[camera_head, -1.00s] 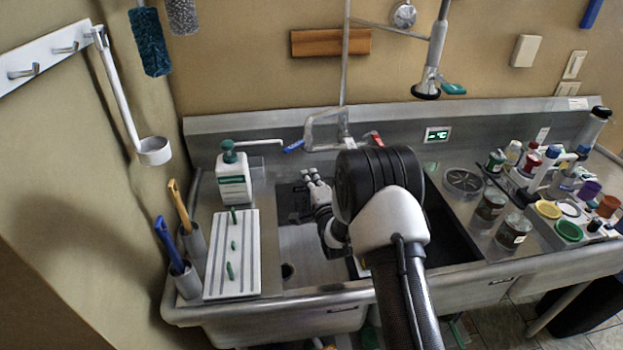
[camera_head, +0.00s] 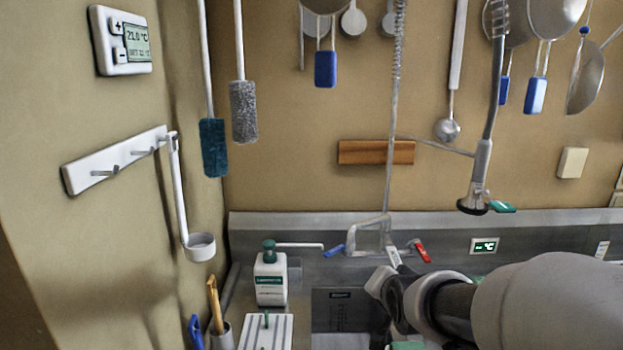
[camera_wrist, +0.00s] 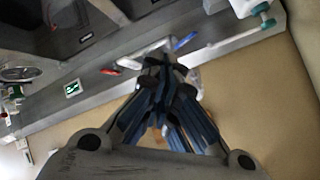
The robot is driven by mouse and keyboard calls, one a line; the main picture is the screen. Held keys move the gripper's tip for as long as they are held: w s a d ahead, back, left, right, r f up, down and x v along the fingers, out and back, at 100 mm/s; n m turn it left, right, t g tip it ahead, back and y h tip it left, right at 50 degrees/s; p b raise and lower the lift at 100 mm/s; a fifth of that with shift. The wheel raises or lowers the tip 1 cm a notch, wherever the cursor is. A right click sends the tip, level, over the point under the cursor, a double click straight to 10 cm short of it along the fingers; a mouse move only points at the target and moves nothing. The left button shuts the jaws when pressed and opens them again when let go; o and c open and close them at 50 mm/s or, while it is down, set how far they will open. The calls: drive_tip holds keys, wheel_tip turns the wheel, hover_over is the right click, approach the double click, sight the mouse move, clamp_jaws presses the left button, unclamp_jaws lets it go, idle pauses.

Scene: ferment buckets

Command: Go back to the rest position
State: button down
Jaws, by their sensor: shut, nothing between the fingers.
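My gripper (camera_wrist: 163,72) shows in the wrist view with its dark, bluish fingers drawn together and nothing held between them. In that view the fingers overlap the faucet (camera_wrist: 150,58), but I cannot tell how far apart they are. In the head view my white and black arm crosses the lower right, in front of the sink, and its fingers are not clearly visible. The faucet (camera_head: 370,238) stands behind the arm with a blue and a red handle.
A soap dispenser (camera_head: 270,278) stands left of the sink (camera_head: 340,312), near a white striped board (camera_head: 267,333). A spray head (camera_head: 474,190) and several utensils hang from above. A ladle (camera_head: 200,246) hangs on the left wall rail.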

drive_tip(key=s+n+g, duration=0.6)
drive_tip(key=s+n, duration=0.1)
drive_tip(key=s, duration=2.4)
drive_tip(key=shift+d+f+n, duration=0.15)
drive_tip(key=shift+f+n, duration=0.1)
drive_tip(key=shift+n, duration=0.05)
